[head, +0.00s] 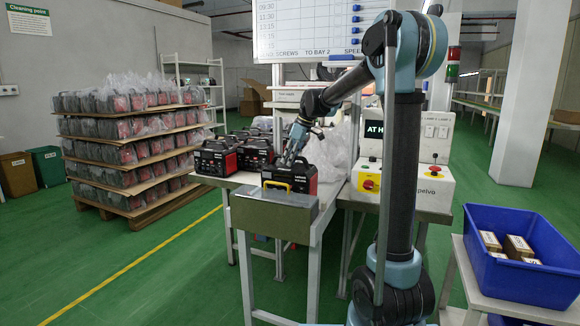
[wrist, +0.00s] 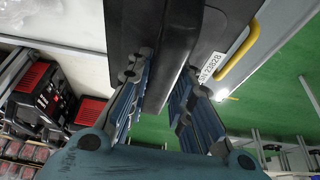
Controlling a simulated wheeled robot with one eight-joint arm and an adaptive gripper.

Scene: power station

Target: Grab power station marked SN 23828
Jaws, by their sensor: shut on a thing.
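The power station (head: 304,180) is a black and red box at the front end of the workbench. In the wrist view the dark body (wrist: 126,22) fills the top, and a white label (wrist: 213,66) on it reads 23828. My gripper (head: 287,163) comes down on it from above. In the wrist view my gripper's fingers (wrist: 158,88) are shut on the dark bar of its handle (wrist: 167,62). The head view does not show clearly whether it is clear of the bench.
Other black and red power stations (head: 215,160) stand behind and left on the bench. A control box (head: 395,180) is right. A blue bin (head: 520,285) holds cartons. A stacked pallet (head: 130,207) is left.

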